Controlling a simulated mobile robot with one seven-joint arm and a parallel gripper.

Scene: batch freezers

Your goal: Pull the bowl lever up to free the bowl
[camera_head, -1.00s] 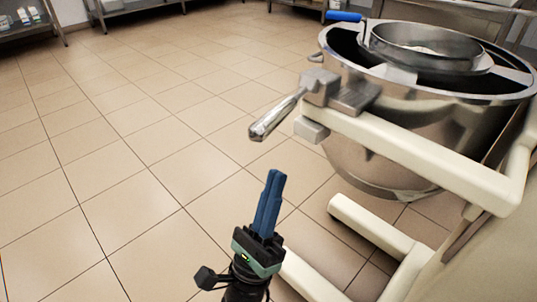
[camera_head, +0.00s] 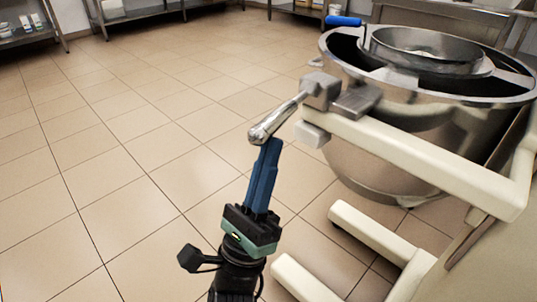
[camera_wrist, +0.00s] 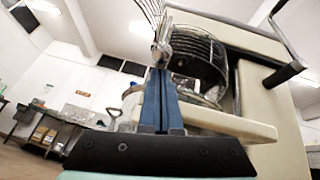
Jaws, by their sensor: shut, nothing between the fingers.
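The bowl lever (camera_head: 277,120) is a shiny metal handle on a metal block at the left end of the cream arm. It points down and to the left in the head view. The large steel bowl (camera_head: 390,165) sits beside that block. My gripper (camera_head: 269,147) has blue fingers, shut and empty, with their tips at the underside of the lever's free end. They look to touch it, though the exact contact is hard to tell. In the wrist view the shut fingers (camera_wrist: 161,80) point up at the lever's shiny end (camera_wrist: 161,52).
The cream arm (camera_head: 430,165) runs along the bowl's near side, and cream base legs (camera_head: 370,235) lie low on the floor. A blue-handled tool (camera_head: 345,21) is at the bowl's rim. The tiled floor (camera_head: 110,180) to the left is clear. Shelves stand at the back.

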